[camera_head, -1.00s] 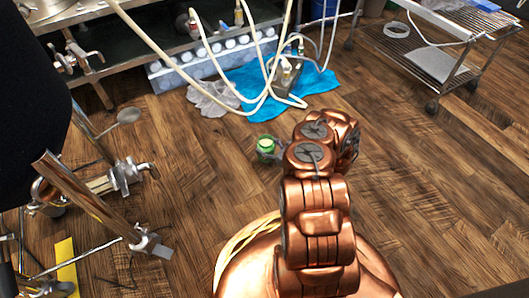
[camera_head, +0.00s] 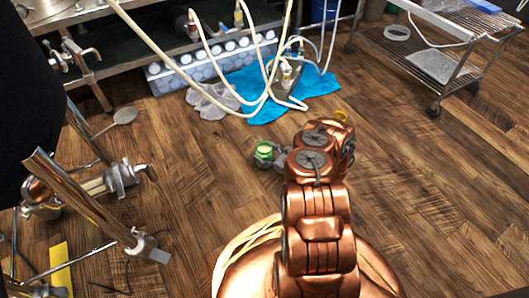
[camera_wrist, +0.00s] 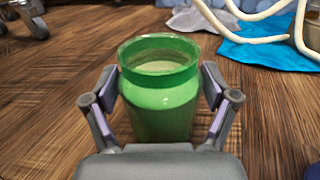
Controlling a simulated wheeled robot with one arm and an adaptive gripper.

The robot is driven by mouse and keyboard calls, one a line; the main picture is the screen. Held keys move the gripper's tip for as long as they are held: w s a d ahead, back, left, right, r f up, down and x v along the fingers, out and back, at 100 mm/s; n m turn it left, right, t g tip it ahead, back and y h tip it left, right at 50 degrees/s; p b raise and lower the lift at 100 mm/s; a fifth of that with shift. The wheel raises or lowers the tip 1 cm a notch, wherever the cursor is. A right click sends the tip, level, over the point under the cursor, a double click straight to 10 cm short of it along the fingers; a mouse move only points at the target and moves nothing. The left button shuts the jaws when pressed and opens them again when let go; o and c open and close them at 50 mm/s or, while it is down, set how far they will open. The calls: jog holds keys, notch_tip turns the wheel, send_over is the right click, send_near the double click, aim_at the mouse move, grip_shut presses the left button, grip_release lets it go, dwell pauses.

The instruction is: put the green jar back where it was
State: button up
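The green jar (camera_head: 264,154) stands upright on the wooden floor, just left of my copper arm's end in the head view. In the wrist view the jar (camera_wrist: 160,95) fills the middle, with its open rim toward me and pale contents inside. My gripper (camera_wrist: 160,85) is open, with one finger on each side of the jar and narrow gaps showing between fingers and glass. In the head view my gripper (camera_head: 279,160) is a small grey shape at the jar's right side. The jar's base is hidden behind the gripper body in the wrist view.
A blue cloth (camera_head: 262,97) and a clear plastic bag (camera_head: 212,101) lie on the floor behind, with pale hoses and a pump (camera_head: 287,73). A steel trolley (camera_head: 437,65) stands back right. Steel pipework (camera_head: 85,205) is at left. Floor around the jar is clear.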

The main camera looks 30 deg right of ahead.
jog(key=shift+o, duration=0.9)
